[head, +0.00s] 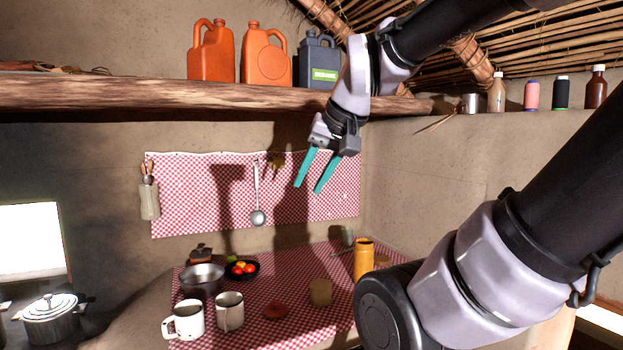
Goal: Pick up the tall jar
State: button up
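A tall yellow-orange jar (364,259) stands upright on the checked cloth at the right side of the counter. Its lower part is partly hidden behind my arm. My gripper (308,189) has two teal fingers that point down and to the left. The fingers are apart with nothing between them. The gripper hangs high in front of the back wall, in the picture above and to the left of the jar, well apart from it.
A wooden shelf (130,94) bearing jugs juts out above.

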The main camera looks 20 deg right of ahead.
aim_at(364, 251)
jog(key=z, duration=0.95)
jog(key=i+j+z, duration=0.2)
jog(key=i+j, duration=0.25)
jog(key=j, duration=0.1)
